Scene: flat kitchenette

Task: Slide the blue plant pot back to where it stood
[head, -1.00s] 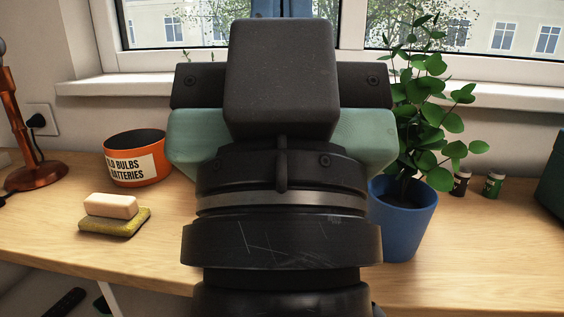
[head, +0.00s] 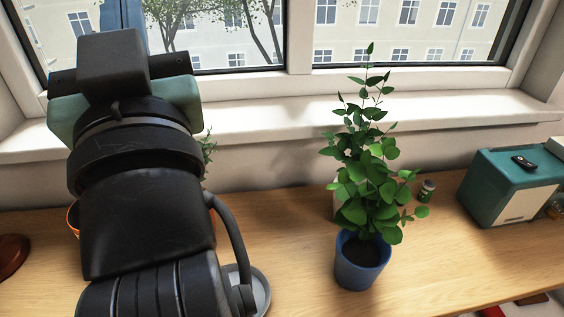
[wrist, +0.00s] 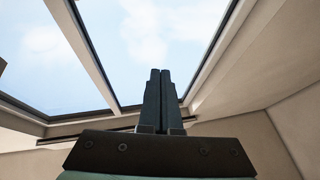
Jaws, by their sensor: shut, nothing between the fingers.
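The blue plant pot (head: 362,262) stands upright on the wooden counter, right of centre in the head view, with a tall leafy green plant in it. My gripper shows in the wrist view (wrist: 160,103) with its two dark fingers together and nothing between them. It points up toward the window. In the head view my arm fills the left side, well left of the pot and apart from it, and hides the fingertips. The pot does not show in the wrist view.
A teal box (head: 508,185) with a dark object on top stands at the right. An orange bowl (head: 73,219) is mostly hidden by my arm. The window sill (head: 260,122) runs along the back. Counter between pot and box is clear.

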